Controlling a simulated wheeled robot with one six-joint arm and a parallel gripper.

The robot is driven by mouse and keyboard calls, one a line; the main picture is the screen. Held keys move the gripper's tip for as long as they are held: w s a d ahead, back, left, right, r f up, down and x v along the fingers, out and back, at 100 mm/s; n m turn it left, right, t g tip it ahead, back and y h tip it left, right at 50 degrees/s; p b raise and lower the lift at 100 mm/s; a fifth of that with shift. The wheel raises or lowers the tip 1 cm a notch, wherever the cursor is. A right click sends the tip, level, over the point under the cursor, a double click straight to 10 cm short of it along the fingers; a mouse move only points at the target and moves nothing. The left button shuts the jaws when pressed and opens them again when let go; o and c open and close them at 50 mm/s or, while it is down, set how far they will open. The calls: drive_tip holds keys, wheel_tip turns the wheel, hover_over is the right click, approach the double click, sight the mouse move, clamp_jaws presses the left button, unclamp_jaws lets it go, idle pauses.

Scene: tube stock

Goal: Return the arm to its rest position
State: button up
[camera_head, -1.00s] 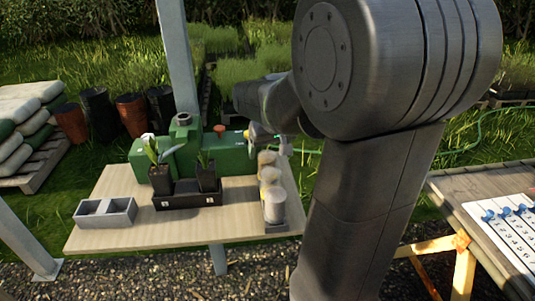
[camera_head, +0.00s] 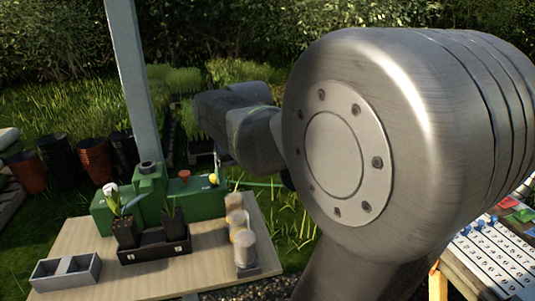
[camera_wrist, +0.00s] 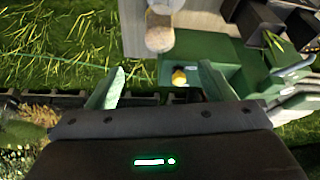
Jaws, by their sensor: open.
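My gripper (camera_wrist: 157,85) shows in the wrist view with its two green-grey fingers spread wide and nothing between them. Beyond the fingers I see grass, the green machine (camera_wrist: 215,60) with a yellow knob, and the end of a pale jar. In the head view my arm (camera_head: 345,150) fills the right half, raised and bent, with its forearm reaching left. The fingertips are hidden there behind my own arm. The gripper is apart from the table (camera_head: 85,240) and everything on it.
The table holds a green machine (camera_head: 150,200), a black tray (camera_head: 155,246) with potted plants, a grey divided box (camera_head: 65,272) and jars (camera_head: 244,247). A metal post (camera_head: 135,80) rises behind. A numbered board (camera_head: 490,255) lies on the right bench. Grass lies behind the table.

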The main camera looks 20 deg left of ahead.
sight(234, 197)
drive_tip(key=b+x, duration=0.1)
drive_tip(key=x, duration=1.2)
drive_tip(key=shift+f+b, duration=0.35)
drive_tip(key=shift+f, duration=0.1)
drive_tip(key=shift+r, duration=0.2)
drive_tip(key=p+v, duration=0.2)
drive_tip(key=v, duration=1.2)
drive_tip(key=b+x, duration=0.2)
drive_tip(key=x, duration=1.2)
drive_tip(key=shift+f, duration=0.15)
drive_tip(key=r+p, duration=0.3)
drive_tip(key=r, duration=0.1)
drive_tip(key=r+p, duration=0.2)
drive_tip(key=shift+w+d+r+p, duration=0.3)
drive_tip(key=shift+w+r, duration=0.05)
drive_tip(key=w+d+f+m+t+h+p, duration=0.1)
drive_tip(key=w+d+m+p, duration=0.2)
drive_tip(key=w+d+p, duration=0.2)
drive_tip(key=shift+w+d+m+h, duration=0.3)
drive_tip(key=shift+w+d+m, duration=0.1)
drive_tip(key=shift+w+d, duration=1.5)
